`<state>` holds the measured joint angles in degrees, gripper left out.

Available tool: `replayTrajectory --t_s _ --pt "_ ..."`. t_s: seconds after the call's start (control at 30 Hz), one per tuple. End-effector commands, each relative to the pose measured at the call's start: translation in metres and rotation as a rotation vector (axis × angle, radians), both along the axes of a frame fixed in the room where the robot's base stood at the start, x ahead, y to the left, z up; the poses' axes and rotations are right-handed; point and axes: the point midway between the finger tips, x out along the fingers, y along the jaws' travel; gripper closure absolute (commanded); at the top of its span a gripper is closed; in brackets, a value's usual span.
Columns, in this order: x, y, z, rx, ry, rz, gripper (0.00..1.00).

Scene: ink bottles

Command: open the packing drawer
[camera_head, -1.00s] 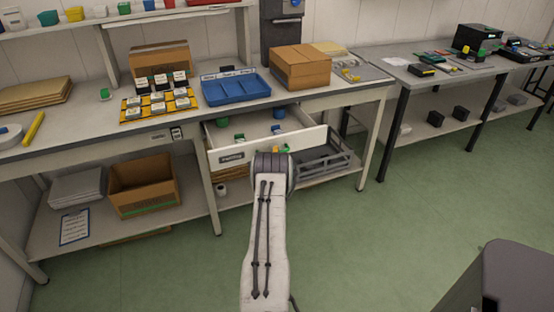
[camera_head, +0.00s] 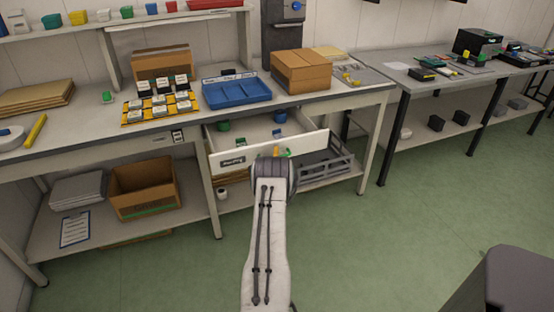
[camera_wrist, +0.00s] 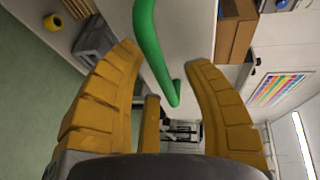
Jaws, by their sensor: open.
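The packing drawer (camera_head: 312,142), with a white front and a dark label, is pulled well out from under the workbench. Green and blue items show inside it. Its green bar handle (camera_wrist: 152,48) runs between the fingers in the wrist view. In the head view my arm reaches to the drawer front and mostly hides the gripper and handle.
The workbench (camera_head: 60,125) carries a blue tray (camera_head: 235,92), a cardboard box (camera_head: 300,71) and a yellow rack of bottles (camera_head: 160,107). An open carton (camera_head: 145,189) sits on the lower shelf. Green floor (camera_head: 400,225) is clear to the right of my arm.

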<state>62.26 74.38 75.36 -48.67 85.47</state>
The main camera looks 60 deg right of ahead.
Motion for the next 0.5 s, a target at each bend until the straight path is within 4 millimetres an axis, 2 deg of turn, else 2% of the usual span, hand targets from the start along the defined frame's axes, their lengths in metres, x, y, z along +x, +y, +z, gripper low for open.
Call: replayTrajectory --t_s 0.27,0.5 --pt "-0.002 0.003 0.001 0.001 0.001 -0.001 0.55" --pt "-0.011 0.02 0.005 0.002 0.001 0.0 0.55"
